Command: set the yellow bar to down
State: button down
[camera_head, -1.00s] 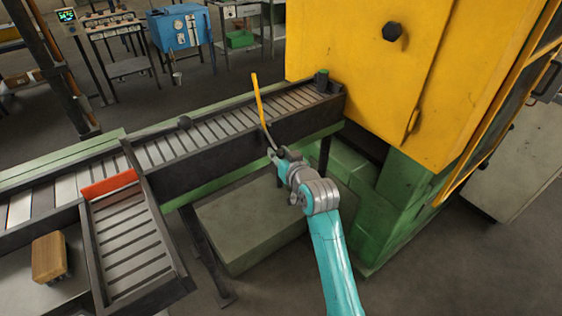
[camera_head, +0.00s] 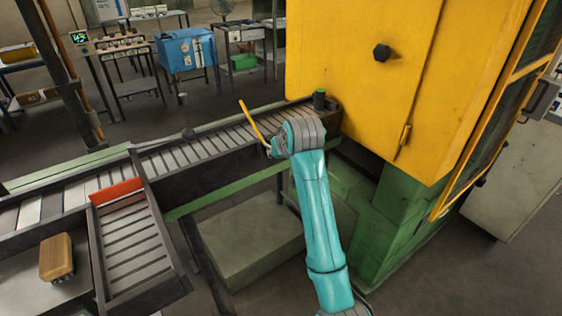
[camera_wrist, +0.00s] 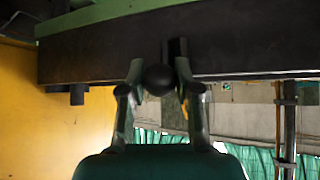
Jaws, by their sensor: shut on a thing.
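The yellow bar (camera_head: 252,120) stands at the near side of the roller conveyor in the head view. It is tilted, with its upper end leaning left and its lower end by my wrist. My gripper (camera_wrist: 158,76) shows in the wrist view with its two fingers closed around a round black knob (camera_wrist: 158,80). The knob lies in front of the conveyor's dark side beam. In the head view my wrist hides most of the gripper and the bar's lower end. I cannot see how the knob joins the bar.
The roller conveyor (camera_head: 205,147) runs to the large yellow furnace cabinet (camera_head: 350,80) on a green base (camera_head: 400,205). A side chute (camera_head: 132,240) with a red end plate (camera_head: 117,191) stands left, beside a wooden block (camera_head: 56,258).

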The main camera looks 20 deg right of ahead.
jog(key=r, duration=0.1)
jog(key=w+r, duration=0.1)
jog(key=shift+a+r, duration=0.1)
jog(key=shift+r, duration=0.2)
jog(key=shift+w+a+r, duration=0.25)
jog(key=shift+w+r, duration=0.3)
jog(key=shift+r, duration=0.25)
jog(key=shift+a, duration=0.15)
dwell(0.6)
jog(key=c, duration=0.8)
grip_release()
jog(key=shift+w, duration=0.1)
jog(key=shift+s+r, duration=0.25)
jog(key=shift+s, duration=0.1)
jog(key=v, duration=1.1)
jog(key=shift+s, duration=0.1)
